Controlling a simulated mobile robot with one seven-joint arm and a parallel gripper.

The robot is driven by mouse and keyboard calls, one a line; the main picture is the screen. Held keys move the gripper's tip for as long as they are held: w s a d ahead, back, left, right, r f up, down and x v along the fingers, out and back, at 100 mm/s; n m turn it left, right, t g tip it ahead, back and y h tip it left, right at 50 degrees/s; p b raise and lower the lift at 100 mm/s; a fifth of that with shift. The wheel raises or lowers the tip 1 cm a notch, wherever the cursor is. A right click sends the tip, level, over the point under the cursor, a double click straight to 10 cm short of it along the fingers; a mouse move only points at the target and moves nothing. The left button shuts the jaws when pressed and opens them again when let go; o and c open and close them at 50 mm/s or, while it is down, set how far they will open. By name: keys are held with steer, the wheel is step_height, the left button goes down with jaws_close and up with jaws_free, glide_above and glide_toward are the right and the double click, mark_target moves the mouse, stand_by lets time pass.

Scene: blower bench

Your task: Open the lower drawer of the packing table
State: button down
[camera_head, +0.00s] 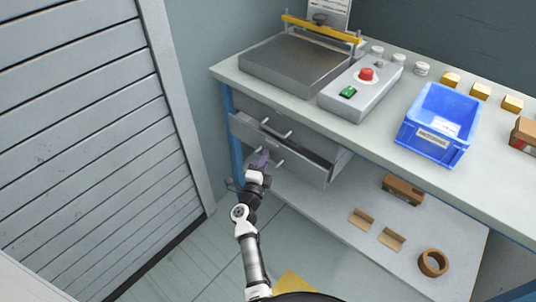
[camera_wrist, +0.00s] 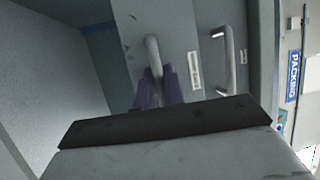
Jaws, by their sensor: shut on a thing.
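The packing table (camera_head: 385,140) has two grey drawers under its left end. The lower drawer (camera_head: 307,172) stands partly pulled out, and its dark inside shows behind its front. The upper drawer's bar handle (camera_head: 278,129) shows above that opening, and its front looks closed. My gripper (camera_head: 262,160) is at the left part of the lower drawer's handle (camera_head: 280,163). In the wrist view the purple fingers (camera_wrist: 157,88) are shut around the lower handle (camera_wrist: 152,53). The upper handle (camera_wrist: 229,62) is to the right there, apart from the fingers.
A blue bin (camera_head: 437,125), a sealer (camera_head: 300,62) and a control box (camera_head: 362,90) stand on the tabletop. The lower shelf holds a tape roll (camera_head: 433,263) and cardboard pieces (camera_head: 392,239). A slatted shutter (camera_head: 80,130) is at the left. Floor in front is clear.

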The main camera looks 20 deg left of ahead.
steer(key=s+a+p, duration=0.2)
steer(key=s+a, duration=0.1)
steer(key=s, duration=0.5)
steer(key=s+a+p, duration=0.3)
steer(key=s, duration=0.6)
steer(key=shift+s+a, duration=0.1)
steer(key=c, duration=1.8)
jaws_free()
steer(key=s+b, duration=0.1)
steer(key=s, duration=0.3)
steer(key=s+f, duration=0.1)
steer(key=s, duration=0.4)
steer(key=s+f+b, duration=0.1)
steer(key=s, duration=0.3)
steer(key=shift+s+d+f+b, duration=0.25)
steer(key=shift+s+d+b, duration=0.05)
steer(key=shift+d, duration=0.05)
